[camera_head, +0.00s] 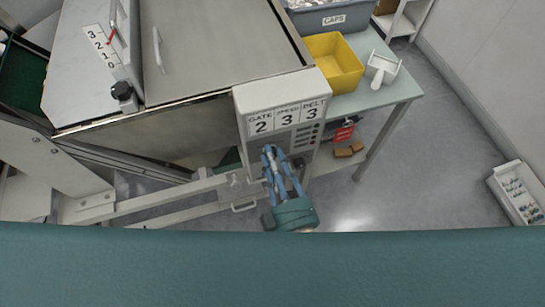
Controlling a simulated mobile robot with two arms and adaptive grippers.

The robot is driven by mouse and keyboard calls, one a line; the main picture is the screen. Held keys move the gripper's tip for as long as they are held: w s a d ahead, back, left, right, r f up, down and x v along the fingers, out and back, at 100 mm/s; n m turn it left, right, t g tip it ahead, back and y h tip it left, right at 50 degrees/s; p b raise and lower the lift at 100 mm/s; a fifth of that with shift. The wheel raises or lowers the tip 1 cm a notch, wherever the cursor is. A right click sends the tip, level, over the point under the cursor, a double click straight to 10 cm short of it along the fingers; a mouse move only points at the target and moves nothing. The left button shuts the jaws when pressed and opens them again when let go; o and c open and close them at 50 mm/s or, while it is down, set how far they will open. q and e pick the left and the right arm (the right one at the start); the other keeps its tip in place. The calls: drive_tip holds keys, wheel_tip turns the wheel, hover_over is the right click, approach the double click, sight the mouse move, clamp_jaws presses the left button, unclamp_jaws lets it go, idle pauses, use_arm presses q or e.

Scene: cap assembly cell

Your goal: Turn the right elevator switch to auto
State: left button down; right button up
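A pale control box (284,93) with labels GATE 2, SPEED 3 and BELT 3 stands at the middle of the view. Its lower front has rows of small dark buttons (305,137) at the right. My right gripper (271,152) has blue fingers and a teal body, and its fingertips are in front of the lower panel. The fingers look close together at the tips, but I cannot tell whether they are shut or touching anything. I cannot make out an elevator switch; the gripper covers part of the panel. My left gripper is not in view.
A metal machine cover (215,45) with a handle is left of the box, beside a lever scale (101,45) and black knob (122,91). A yellow bin (335,62) and white scoop (381,68) sit on the table (378,96).

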drive_tip(key=shift+a+r, duration=0.1)
clamp_jaws()
drive_tip(key=shift+r+m+p, duration=0.15)
drive_tip(key=shift+m+p, duration=2.05)
drive_tip(key=shift+m, duration=2.2)
drive_tip(key=shift+w, duration=0.1)
drive_tip(key=o, duration=1)
unclamp_jaws()
